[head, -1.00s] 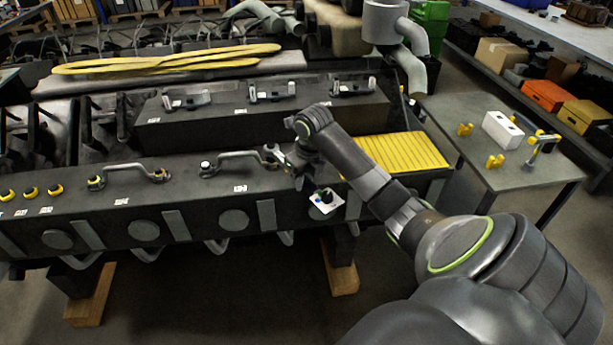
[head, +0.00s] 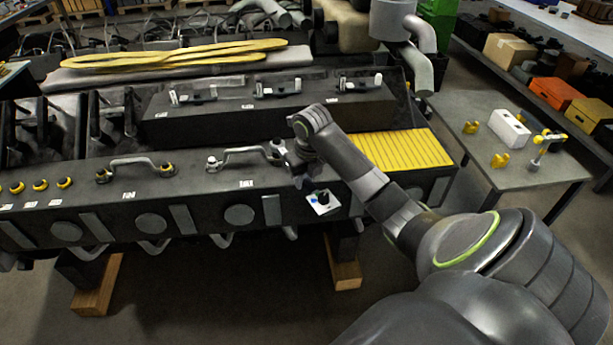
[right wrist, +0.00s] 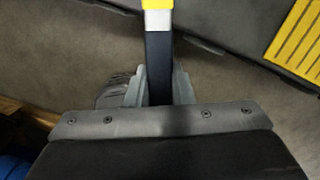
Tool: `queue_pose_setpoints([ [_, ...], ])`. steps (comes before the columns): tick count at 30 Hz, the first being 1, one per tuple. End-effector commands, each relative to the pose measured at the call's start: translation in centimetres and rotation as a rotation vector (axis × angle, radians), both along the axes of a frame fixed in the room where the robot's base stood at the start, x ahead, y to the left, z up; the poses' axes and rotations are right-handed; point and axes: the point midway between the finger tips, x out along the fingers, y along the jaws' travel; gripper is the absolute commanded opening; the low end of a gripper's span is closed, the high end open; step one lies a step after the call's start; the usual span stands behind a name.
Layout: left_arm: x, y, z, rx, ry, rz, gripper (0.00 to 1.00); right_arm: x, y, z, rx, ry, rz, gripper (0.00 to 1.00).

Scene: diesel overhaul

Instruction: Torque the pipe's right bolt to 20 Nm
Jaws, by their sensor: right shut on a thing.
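The pipe (head: 243,152) is a grey handle-shaped tube on the engine's front ledge. Its left end has a pale bolt (head: 212,164). Its right end (head: 277,148) is close beside my right gripper (head: 286,158), which partly covers it, so I cannot tell if anything touches the right bolt. In the right wrist view my right gripper (right wrist: 158,92) is shut on a dark tool handle (right wrist: 158,60) with a white and a yellow band, likely the torque wrench. The tool's far end is out of that view. My left gripper is not in view.
A second pipe (head: 134,162) with yellow-ringed bolts lies to the left. A yellow ribbed panel (head: 392,150) is right of my wrist. A side table (head: 530,175) holds yellow holders (head: 499,161), a white block (head: 510,128) and a T-shaped tool (head: 543,150).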

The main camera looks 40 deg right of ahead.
Motion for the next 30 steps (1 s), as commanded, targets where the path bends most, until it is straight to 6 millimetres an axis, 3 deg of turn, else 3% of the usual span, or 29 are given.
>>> queue_pose_setpoints([
  [30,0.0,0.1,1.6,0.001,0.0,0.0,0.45,0.5,1.9,0.3,0.006,-0.004,-0.101,0.0],
])
